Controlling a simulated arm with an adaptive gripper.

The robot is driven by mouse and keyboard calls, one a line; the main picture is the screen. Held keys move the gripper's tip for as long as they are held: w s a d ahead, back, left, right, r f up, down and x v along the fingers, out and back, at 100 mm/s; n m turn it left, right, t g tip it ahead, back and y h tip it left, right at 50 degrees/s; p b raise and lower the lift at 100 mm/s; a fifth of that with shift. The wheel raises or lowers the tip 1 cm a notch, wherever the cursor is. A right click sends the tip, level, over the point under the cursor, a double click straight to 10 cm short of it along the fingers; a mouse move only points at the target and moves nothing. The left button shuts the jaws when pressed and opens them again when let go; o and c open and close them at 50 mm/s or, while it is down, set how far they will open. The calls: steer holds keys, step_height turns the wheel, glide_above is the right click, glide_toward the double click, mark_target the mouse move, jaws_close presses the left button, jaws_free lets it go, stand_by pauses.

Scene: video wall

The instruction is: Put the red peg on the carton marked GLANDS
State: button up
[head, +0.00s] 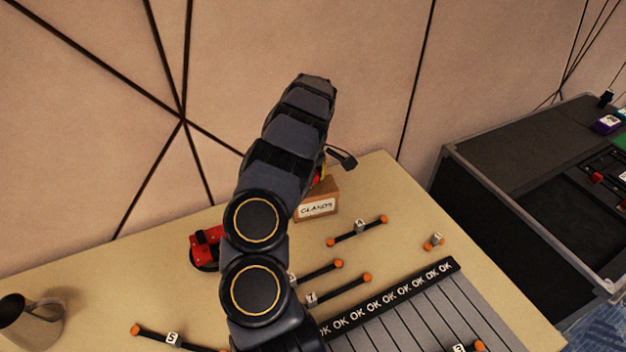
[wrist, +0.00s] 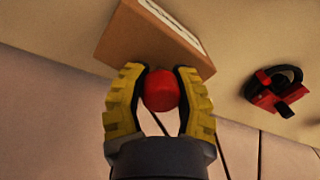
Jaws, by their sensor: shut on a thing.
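The carton marked GLANDS (head: 309,213) is a small brown box with a white label, standing near the back edge of the table. It also shows in the wrist view (wrist: 140,40), just beyond my fingers. My gripper (wrist: 160,88) has yellow-backed dark fingers shut on the red peg (wrist: 160,91), whose round red end shows between them. In the head view a bit of the red peg (head: 318,176) shows at the carton's top, with most of my gripper hidden behind my arm. I cannot tell whether the peg touches the carton.
A red and black clamp-like thing (head: 206,246) lies left of the carton. Several orange-ended black links with number tags (head: 358,231) lie in front and to the right. A strip marked OK (head: 390,296) edges a grey slatted tray. A metal mug (head: 30,320) stands at lower left.

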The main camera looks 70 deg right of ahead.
steer(key=shift+f, duration=0.25)
steer(key=o, duration=1)
steer(key=shift+f, duration=0.1)
steer(key=shift+c, duration=0.2)
